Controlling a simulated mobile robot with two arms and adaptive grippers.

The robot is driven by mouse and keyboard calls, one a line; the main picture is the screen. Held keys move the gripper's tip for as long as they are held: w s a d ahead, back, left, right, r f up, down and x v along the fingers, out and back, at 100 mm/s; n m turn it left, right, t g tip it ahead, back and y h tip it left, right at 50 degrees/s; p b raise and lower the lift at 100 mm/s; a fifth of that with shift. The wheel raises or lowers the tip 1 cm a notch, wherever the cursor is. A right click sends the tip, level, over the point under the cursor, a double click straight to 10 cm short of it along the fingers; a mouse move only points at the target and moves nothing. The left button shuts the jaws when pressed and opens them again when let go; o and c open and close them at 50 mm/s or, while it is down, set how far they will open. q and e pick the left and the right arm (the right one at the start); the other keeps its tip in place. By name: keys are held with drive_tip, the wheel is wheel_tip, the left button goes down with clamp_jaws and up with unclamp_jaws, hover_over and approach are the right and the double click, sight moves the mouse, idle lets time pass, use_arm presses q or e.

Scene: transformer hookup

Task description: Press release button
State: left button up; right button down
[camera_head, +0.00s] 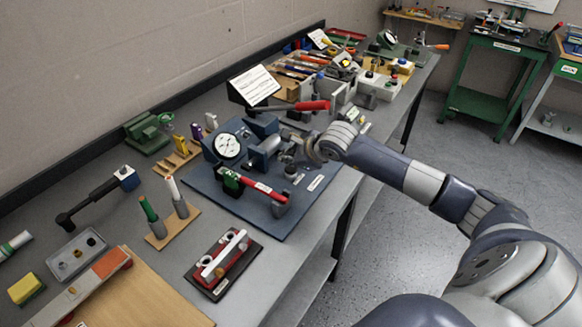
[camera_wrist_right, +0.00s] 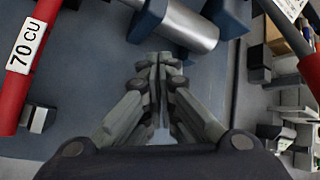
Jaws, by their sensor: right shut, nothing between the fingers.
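My right gripper (camera_head: 292,148) reaches over the blue base plate (camera_head: 235,212) from the right. In the right wrist view its fingers (camera_wrist_right: 158,65) are together with nothing between them. They point at the plate beside a silver cylinder (camera_wrist_right: 190,25) held in a blue block. My left gripper is not in view.
A dial gauge (camera_head: 228,146) and a red-handled tool (camera_head: 262,188), marked 70 CU in the wrist view (camera_wrist_right: 28,45), are on the plate. Another red handle (camera_head: 312,106) lies behind my gripper. A red fixture (camera_head: 222,262) stands in front. Several tools crowd the bench's far end.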

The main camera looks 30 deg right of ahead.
sight(289, 170)
drive_tip(key=shift+r, duration=0.2)
drive_tip(key=shift+r+p, duration=1)
drive_tip(key=shift+r, duration=1.5)
drive_tip(key=shift+f, duration=0.1)
